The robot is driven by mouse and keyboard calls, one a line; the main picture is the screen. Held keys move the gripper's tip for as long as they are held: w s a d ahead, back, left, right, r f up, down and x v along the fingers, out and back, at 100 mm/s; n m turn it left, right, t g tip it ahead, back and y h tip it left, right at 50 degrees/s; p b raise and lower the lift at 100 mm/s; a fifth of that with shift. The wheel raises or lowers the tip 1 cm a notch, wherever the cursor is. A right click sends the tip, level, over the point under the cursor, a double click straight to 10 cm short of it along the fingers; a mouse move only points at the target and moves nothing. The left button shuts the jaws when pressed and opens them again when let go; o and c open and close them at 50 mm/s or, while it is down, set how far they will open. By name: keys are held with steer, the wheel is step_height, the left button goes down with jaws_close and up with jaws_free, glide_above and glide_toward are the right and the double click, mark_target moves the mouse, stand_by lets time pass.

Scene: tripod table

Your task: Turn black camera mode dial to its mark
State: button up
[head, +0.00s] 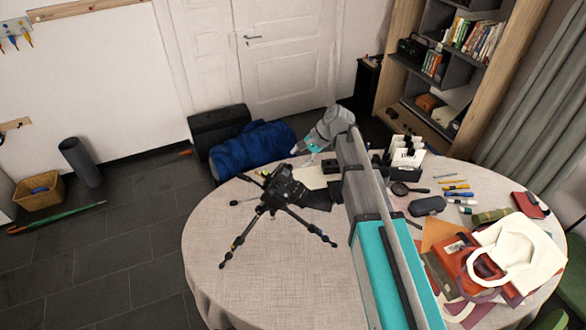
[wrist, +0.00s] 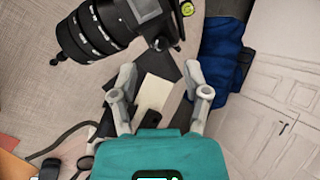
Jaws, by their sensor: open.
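The black camera (head: 285,186) sits on a small black tripod (head: 238,241) on the round table. In the wrist view the camera (wrist: 143,10) is at the top, with its ribbed lens (wrist: 88,33) pointing left. A small round part with yellow-green marks (wrist: 187,9) shows at the top edge; I cannot tell if it is the mode dial or where its mark stands. My gripper (wrist: 158,76) is open, with nothing between its fingers, apart from the camera. In the head view my gripper (head: 304,150) is just beyond and above the camera, small and partly unclear.
The cloth-covered table (head: 290,285) is bare at front left. A magnifier (head: 399,189), a dark case (head: 427,206), pens, bottles and a white bag (head: 520,250) crowd its right side.

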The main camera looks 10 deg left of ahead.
mark_target(291, 166)
steer(key=shift+b+x, duration=1.45)
steer(key=shift+x, duration=0.7)
jaws_close()
